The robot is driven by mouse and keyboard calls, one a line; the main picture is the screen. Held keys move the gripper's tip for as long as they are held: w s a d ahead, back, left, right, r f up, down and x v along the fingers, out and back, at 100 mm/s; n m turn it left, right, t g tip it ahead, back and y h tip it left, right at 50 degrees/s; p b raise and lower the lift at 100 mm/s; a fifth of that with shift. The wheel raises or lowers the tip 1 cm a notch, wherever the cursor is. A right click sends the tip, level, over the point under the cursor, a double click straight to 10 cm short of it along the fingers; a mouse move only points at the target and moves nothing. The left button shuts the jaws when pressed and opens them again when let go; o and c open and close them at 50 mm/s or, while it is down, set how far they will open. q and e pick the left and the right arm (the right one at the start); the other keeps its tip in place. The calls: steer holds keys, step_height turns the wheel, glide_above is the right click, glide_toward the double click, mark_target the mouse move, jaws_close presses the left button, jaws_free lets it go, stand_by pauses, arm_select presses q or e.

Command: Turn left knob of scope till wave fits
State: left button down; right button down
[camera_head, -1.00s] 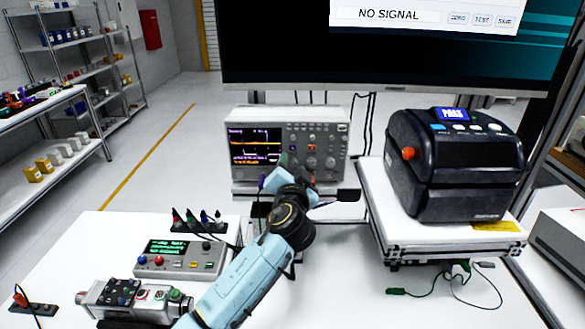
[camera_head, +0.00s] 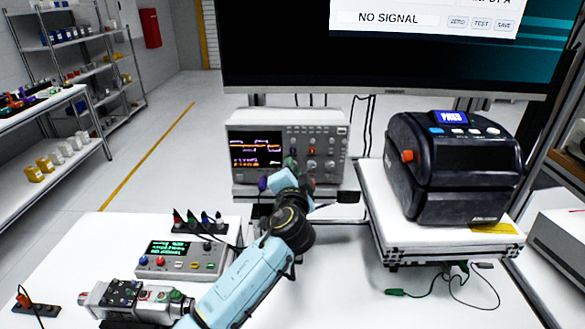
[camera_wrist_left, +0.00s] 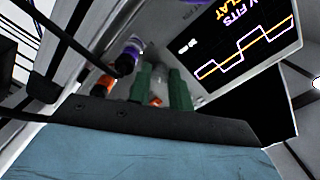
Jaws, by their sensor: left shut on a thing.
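The scope (camera_head: 333,120) stands on a shelf below the monitor. Its lit screen (camera_head: 257,147) shows a stepped trace and a flat orange line in the upper part. The screen also shows upside down in the left wrist view (camera_wrist_left: 244,48), where the stepped trace crosses the straight orange line. My left gripper (camera_head: 290,162) reaches to the lower front of the scope, just right of its screen. Its green fingers (camera_wrist_left: 160,86) are shut on the scope's left knob, which they mostly hide. My right gripper is out of view.
Purple and orange plugs (camera_wrist_left: 128,58) with dark cables sit close beside the left fingers. A black tester (camera_head: 455,165) stands on a white stand at the right. A grey meter box (camera_head: 185,260) lies at the left.

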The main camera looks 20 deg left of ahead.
arm_select(q)
steer(key=shift+m+p, duration=0.45)
steer(key=shift+m, duration=0.85)
